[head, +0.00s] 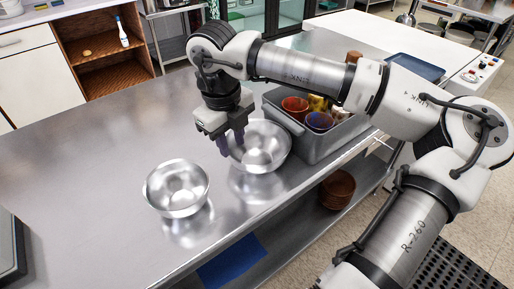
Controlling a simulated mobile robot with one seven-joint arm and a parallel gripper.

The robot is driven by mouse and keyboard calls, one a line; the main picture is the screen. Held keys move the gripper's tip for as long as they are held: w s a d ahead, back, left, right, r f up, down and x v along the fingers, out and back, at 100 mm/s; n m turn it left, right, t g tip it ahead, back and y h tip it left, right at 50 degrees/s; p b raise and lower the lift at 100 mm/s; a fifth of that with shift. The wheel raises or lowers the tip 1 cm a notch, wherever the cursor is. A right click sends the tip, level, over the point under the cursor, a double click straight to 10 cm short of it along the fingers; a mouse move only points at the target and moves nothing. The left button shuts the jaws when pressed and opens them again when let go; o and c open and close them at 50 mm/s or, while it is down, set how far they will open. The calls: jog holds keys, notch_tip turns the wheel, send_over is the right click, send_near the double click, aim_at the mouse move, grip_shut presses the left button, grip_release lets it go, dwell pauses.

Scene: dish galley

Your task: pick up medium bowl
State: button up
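Two shiny metal bowls are on the steel counter. The larger-looking metal bowl (266,150) is right of centre, beside a grey bin. The smaller-looking metal bowl (176,188) stands apart to the left and nearer. Which of them is the medium one, I cannot tell from size names alone. My gripper (231,147) points down at the left rim of the larger-looking bowl, with its purple fingers at that rim. The fingertips are partly hidden, and I cannot tell whether they are closed on the rim. The smaller-looking bowl is clear of my gripper.
The grey bin (316,148) holds cups and small bowls close to the right of the larger-looking bowl. Brown bowls (338,190) sit on the lower shelf. A dark tray (415,67) lies at the back right. The counter's left part (80,140) is mostly free.

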aim_at(235, 159)
jog(key=f, duration=0.2)
jog(key=f+p, duration=0.1)
jog(key=f, duration=0.2)
jog(key=w+f+p, duration=0.1)
jog(key=f, duration=0.1)
jog(key=shift+d+f, duration=0.15)
jog(key=shift+d, duration=0.1)
jog(key=shift+c, duration=0.2)
grip_shut()
